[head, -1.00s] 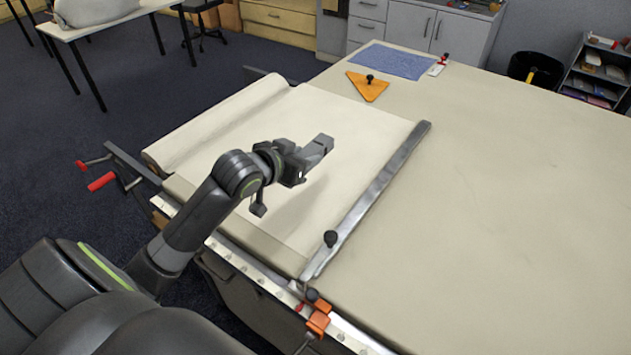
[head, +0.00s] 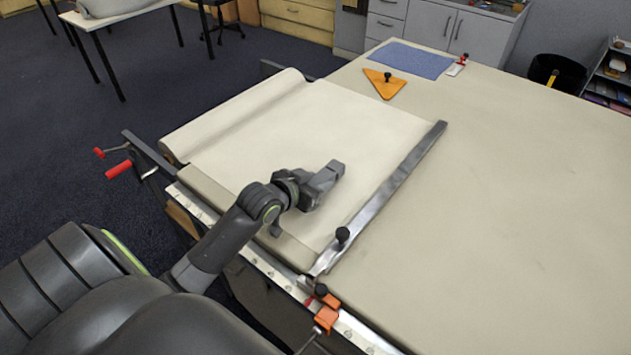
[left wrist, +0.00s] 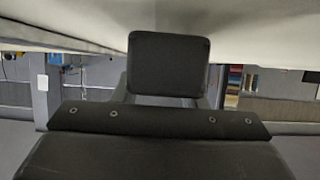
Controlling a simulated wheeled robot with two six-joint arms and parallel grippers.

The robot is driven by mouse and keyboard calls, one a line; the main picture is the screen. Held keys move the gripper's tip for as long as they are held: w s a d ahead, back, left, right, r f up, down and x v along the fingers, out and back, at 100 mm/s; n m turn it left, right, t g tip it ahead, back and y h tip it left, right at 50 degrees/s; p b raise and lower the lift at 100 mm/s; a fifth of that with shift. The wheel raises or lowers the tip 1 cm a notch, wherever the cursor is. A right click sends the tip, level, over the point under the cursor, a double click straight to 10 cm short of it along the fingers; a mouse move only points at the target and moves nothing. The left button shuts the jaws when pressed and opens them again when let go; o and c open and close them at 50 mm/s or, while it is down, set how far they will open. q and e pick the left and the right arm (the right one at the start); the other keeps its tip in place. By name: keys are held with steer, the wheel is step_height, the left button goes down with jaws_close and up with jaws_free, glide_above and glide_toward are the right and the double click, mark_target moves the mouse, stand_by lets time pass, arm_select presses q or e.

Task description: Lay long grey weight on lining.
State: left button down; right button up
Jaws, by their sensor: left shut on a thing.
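The lining (head: 290,135) is a cream sheet spread flat on the table's left part, with a roll at its far left edge. The long grey weight (head: 335,169) is a dark grey block in my left gripper (head: 318,182), over the lining's near right part. My left gripper is shut on it. In the left wrist view the weight (left wrist: 169,62) shows as a dark rectangular end between the fingers, with pale cloth along the picture's top. A small gap to the lining or contact cannot be told apart. My right gripper is not in view.
A metal rail (head: 390,198) with a black knob lies along the lining's right edge. Orange fittings (head: 326,318) sit at the table's near edge. An orange triangle (head: 383,84) and a blue cloth (head: 412,60) lie at the back. The table right of the rail is clear.

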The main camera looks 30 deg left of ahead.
arm_select(q)
steer(key=shift+w, duration=0.1)
steer(key=shift+f, duration=0.15)
steer(key=shift+f, duration=0.3)
steer(key=c, duration=0.9)
jaws_free()
steer(key=shift+f, duration=0.2)
steer(key=shift+r, duration=0.25)
steer(key=v, duration=1.2)
steer(key=shift+r, duration=0.5)
